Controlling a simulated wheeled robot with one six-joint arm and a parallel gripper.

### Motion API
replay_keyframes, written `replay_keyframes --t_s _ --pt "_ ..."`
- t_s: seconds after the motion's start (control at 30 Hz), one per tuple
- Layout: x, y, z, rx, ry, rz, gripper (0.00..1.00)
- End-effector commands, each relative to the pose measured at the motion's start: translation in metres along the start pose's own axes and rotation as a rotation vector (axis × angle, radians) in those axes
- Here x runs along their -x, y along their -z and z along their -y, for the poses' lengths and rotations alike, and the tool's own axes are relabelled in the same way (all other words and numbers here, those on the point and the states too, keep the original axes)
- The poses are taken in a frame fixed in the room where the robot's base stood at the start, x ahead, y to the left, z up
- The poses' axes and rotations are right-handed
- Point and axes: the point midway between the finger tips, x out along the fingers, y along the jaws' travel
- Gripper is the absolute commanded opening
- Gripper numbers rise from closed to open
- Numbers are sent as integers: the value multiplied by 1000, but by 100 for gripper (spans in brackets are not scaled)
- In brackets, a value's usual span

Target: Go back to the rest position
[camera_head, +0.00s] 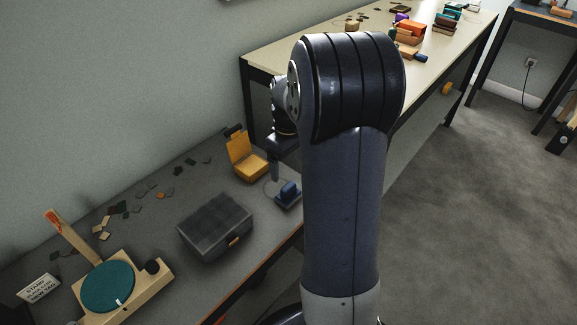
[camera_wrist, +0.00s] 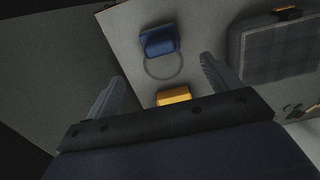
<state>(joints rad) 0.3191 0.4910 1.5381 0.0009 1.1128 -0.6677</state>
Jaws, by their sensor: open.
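My gripper (camera_wrist: 163,70) is open in the wrist view, with its two grey fingers apart and nothing between them. In the head view my gripper (camera_head: 274,170) points down over the dark bench, partly hidden behind my arm. Below it is a small blue block-like thing (camera_head: 289,190) on a grey base, and it also shows in the wrist view (camera_wrist: 159,41) with a thin ring-shaped line beside it. A yellow stand-like thing (camera_head: 246,160) is just left of the gripper. In the wrist view part of a yellow thing (camera_wrist: 174,96) shows at the gripper's body.
A dark lidded case (camera_head: 216,225) lies on the bench (camera_head: 165,225), left of the blue thing. A device with a teal disc (camera_head: 107,287), a small sign (camera_head: 39,287) and scattered chips stand further left. A pale table (camera_head: 275,55) with coloured blocks is behind.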

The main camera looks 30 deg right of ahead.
Motion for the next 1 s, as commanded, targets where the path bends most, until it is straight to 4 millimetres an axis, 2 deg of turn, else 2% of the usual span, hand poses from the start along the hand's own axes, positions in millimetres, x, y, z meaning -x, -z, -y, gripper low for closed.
replay_keyframes --t_s 0.27,0.43,0.57,1.0 --pt "-1 0 0 0 0 0 85" --pt "-13 0 0 0 1 1 85" --pt "-35 0 0 0 2 3 85" --pt "-124 -1 0 0 3 3 85"
